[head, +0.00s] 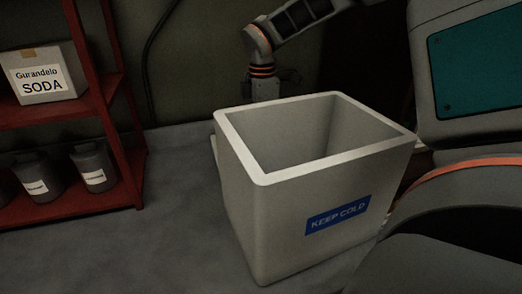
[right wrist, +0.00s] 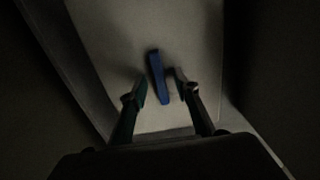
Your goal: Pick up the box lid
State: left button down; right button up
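In the head view a white open-topped box (head: 255,215) with a blue KEEP COLD label stands on the floor, empty as far as I can see. A pale edge of something (head: 215,150) shows low behind it, perhaps the lid. An arm reaches down behind the box; its fingertips are hidden by the rim. In the right wrist view my right gripper (right wrist: 160,86) is open over a pale flat panel (right wrist: 110,22), which looks like the lid. A blue bar, likely its handle (right wrist: 158,80), lies between the fingers with gaps visible. My left gripper is not identifiable in view.
A red shelf (head: 108,95) stands at the left with a soda carton (head: 42,75) and several dark bottles (head: 94,166). The floor (head: 165,230) between shelf and box is clear. A wall is close behind the box.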

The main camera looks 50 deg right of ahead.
jog(key=shift+f, duration=0.2)
grip_shut()
jog(key=shift+r, duration=0.1)
